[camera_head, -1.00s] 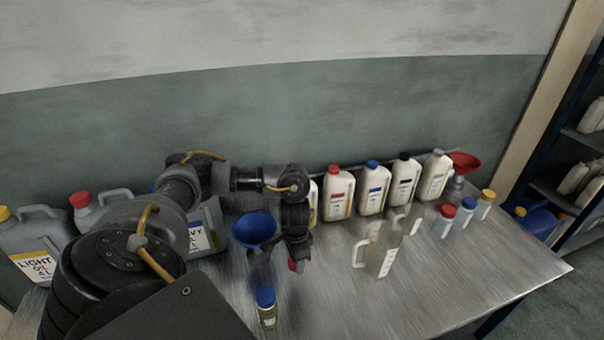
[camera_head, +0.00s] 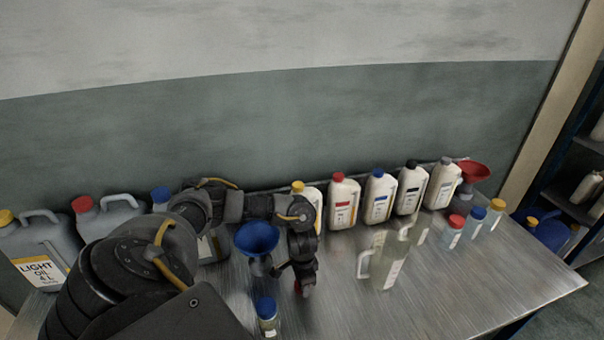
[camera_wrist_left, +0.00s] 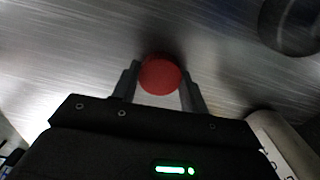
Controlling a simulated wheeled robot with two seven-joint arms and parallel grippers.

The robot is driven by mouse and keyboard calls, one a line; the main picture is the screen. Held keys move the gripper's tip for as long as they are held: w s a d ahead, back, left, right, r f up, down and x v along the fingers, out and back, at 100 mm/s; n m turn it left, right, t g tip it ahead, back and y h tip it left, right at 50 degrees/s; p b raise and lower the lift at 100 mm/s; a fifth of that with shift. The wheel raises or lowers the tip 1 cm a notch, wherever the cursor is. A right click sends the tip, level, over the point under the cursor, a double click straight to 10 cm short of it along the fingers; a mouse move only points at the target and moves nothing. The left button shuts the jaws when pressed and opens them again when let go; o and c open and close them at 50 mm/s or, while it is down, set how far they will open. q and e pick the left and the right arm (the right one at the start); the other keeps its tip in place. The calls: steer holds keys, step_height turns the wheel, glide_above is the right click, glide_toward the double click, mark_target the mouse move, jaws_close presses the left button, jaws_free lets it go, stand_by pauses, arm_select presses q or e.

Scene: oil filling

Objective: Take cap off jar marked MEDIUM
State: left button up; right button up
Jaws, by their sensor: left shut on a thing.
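My left gripper (camera_head: 300,286) is over the front middle of the table, right of the blue funnel. It is shut on a round red cap (camera_wrist_left: 160,75), which sits between the two fingers in the left wrist view. The cap shows as a small red spot (camera_head: 297,285) in the head view. Whether a jar is under it is hidden. A small blue-capped jar (camera_head: 267,318) stands at the table's front, to the left of the gripper. Small jars with red (camera_head: 452,236), blue (camera_head: 474,228) and yellow (camera_head: 493,220) caps stand at the right. I cannot read MEDIUM on any label. My right gripper is out of view.
A blue funnel (camera_head: 256,238) is close left of the gripper. A clear jug (camera_head: 388,268) stands right of it. White bottles (camera_head: 342,205) line the back, with a red funnel (camera_head: 475,171) at their right end. Grey canisters (camera_head: 35,250) stand left. Front right metal is clear.

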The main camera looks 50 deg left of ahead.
arm_select(q)
steer(key=shift+f, duration=0.15)
steer(key=o, duration=1.1)
steer(key=shift+w, duration=0.1)
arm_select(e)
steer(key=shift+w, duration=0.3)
arm_select(q)
steer(key=shift+r, duration=0.4)
step_height(320, 180, up, 12)
steer(key=p, duration=0.2)
steer(key=shift+f+p, duration=0.25)
steer(key=shift+p, duration=0.05)
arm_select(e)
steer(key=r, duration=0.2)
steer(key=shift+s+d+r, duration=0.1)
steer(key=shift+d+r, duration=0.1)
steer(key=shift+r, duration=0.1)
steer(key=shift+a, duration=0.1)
